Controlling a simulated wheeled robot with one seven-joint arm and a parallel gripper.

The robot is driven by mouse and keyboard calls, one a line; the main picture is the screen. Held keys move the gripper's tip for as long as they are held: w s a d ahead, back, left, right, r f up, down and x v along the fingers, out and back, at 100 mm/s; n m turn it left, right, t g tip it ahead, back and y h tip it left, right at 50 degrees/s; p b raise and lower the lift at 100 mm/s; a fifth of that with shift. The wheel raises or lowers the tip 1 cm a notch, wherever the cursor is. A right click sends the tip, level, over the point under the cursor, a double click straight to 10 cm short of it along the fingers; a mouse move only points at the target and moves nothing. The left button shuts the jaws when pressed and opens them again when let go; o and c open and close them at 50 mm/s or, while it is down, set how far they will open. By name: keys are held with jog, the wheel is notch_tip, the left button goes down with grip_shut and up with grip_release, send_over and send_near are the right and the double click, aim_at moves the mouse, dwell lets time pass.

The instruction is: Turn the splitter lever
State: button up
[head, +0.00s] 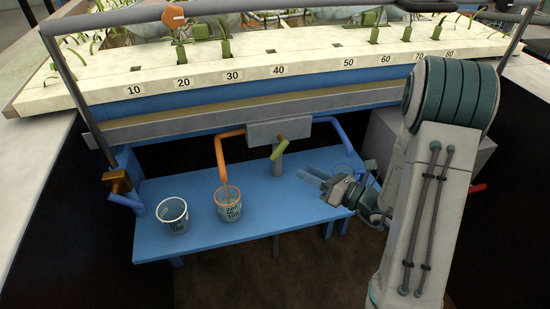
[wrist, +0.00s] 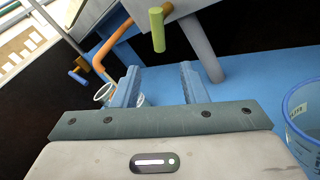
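The splitter lever is a short yellow-green handle (head: 279,150) on a grey upright pipe below the flume, under a grey box (head: 280,129). In the wrist view the handle (wrist: 157,31) hangs tilted slightly, above and beyond my fingers. My gripper (head: 312,178) is open and empty, to the right of and lower than the lever, with its fingers pointing towards the left. In the wrist view the two blue fingers (wrist: 160,82) stand well apart with nothing between them touching. The lever is apart from both fingers.
An orange pipe (head: 219,148) bends down over one bucket (head: 229,206); another bucket (head: 173,215) stands left of it. A blue pipe (head: 342,131) leads right. A large bucket (wrist: 304,112) is close at the wrist view's right. The blue bench (head: 200,248) has clear front space.

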aim_at(275, 160)
jog(key=x, duration=1.1)
jog(key=shift+w+a, duration=0.1)
jog(key=shift+a, duration=0.15)
grip_shut()
